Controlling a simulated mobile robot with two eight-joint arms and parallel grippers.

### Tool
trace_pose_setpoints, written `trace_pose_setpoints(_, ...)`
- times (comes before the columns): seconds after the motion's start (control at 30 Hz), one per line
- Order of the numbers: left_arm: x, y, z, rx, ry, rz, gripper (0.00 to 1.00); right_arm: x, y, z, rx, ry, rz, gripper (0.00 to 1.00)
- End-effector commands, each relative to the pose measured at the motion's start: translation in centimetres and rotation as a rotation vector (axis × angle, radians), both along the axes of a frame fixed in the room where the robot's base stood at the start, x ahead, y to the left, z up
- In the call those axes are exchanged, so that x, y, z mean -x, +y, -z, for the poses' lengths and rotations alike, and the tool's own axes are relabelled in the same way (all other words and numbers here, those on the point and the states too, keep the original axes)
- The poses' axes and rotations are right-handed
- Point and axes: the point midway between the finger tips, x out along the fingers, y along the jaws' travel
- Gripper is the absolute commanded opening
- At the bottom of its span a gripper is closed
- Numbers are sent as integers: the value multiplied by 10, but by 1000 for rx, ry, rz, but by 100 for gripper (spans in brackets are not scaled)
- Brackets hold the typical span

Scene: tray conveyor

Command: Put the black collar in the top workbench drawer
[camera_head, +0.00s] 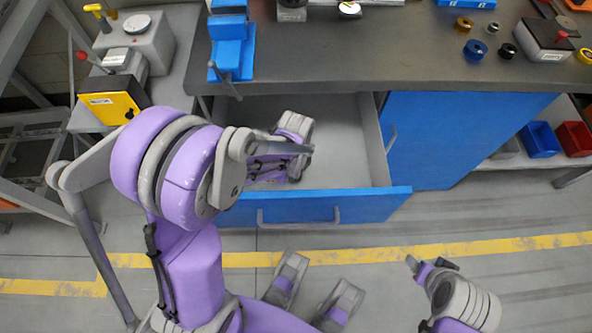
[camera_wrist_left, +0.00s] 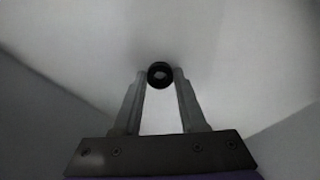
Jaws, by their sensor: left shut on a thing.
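The black collar (camera_wrist_left: 160,66) is a small dark ring between the two fingertips of my left gripper (camera_wrist_left: 160,77), which is shut on it. In the wrist view, plain pale grey surfaces lie beyond the collar; I cannot tell whether it touches them. In the head view my left arm reaches over the open top drawer (camera_head: 345,206), a blue-fronted grey box. The left fingers and the held collar are hidden there by the arm. The visible drawer floor is bare. My right gripper (camera_head: 413,263) is at the lower right, away from the drawer; its jaw opening is unclear.
The dark workbench top (camera_head: 340,62) lies above the drawer, with a blue vise (camera_head: 231,48) at left. Several small rings, including a black one (camera_head: 508,50), lie at right. A blue cabinet door (camera_head: 450,135) stands beside the drawer. Blue (camera_head: 540,139) and red (camera_head: 574,138) bins are farther right.

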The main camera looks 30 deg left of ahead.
Motion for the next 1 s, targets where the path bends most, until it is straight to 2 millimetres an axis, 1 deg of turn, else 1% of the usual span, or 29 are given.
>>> trace_pose_setpoints(0.07,0,0,4,0,0,0,0,0,0,4,0,1,0,71)
trace_pose_setpoints(0.1,0,0,3,0,0,0,46,0,0,3,0,1,0,71)
trace_pose_setpoints(0.23,0,0,3,0,0,0,70,0,0,3,0,1,0,71)
trace_pose_setpoints(0.53,0,0,2,0,0,0,71,0,0,2,0,1,0,71)
trace_pose_setpoints(0.63,0,0,-5,0,0,0,71,0,0,-3,0,-1,0,71)
trace_pose_setpoints(0.77,0,0,-26,0,-1,0,71,0,0,-10,0,-3,0,71)
trace_pose_setpoints(1.0,0,0,-79,0,-1,0,71,0,0,-26,0,-9,0,71)
